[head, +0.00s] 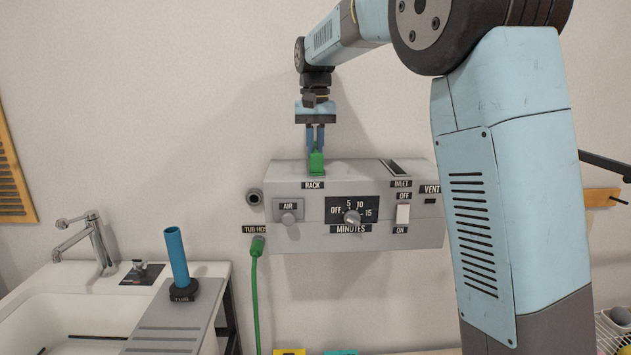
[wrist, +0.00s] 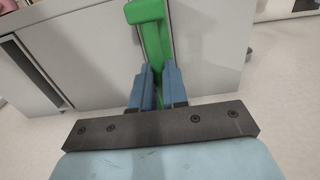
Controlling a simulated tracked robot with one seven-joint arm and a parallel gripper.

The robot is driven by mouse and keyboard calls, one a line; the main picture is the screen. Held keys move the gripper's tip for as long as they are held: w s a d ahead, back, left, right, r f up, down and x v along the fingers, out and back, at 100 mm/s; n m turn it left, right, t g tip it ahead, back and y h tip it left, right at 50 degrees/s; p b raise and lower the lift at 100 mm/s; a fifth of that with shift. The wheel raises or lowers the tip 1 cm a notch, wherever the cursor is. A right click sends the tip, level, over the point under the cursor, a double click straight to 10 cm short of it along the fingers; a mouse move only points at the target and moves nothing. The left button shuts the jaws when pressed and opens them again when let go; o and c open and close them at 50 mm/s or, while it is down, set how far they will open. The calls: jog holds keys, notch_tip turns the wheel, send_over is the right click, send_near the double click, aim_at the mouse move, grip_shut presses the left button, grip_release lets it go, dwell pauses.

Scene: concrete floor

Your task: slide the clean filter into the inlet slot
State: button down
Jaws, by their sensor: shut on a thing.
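My gripper (head: 315,140) points down over the left part of the grey wall unit, above the RACK label. Its blue fingers are shut on a green piece (head: 316,163), which I take to be the clean filter. The green filter (wrist: 148,14) also shows between the fingers (wrist: 158,88) in the wrist view, with a wider block at its end. In the head view its lower end meets the unit's top edge; I cannot tell whether it sits in the rack or just above it. The inlet slot (head: 394,167) is a dark opening in the unit's top, right of my gripper, and looks empty.
The grey unit (head: 285,238) has an AIR knob, a MINUTES dial (head: 352,217) and a white switch (head: 403,214) on its front. A green hose (head: 254,290) hangs at its left. A sink (head: 75,315) with a tap and a blue tube (head: 176,258) stand lower left.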

jog(key=shift+r, duration=0.65)
dwell(0.6)
notch_tip(320, 180, up, 11)
jog(key=shift+f, duration=0.2)
dwell(2.1)
dwell(0.4)
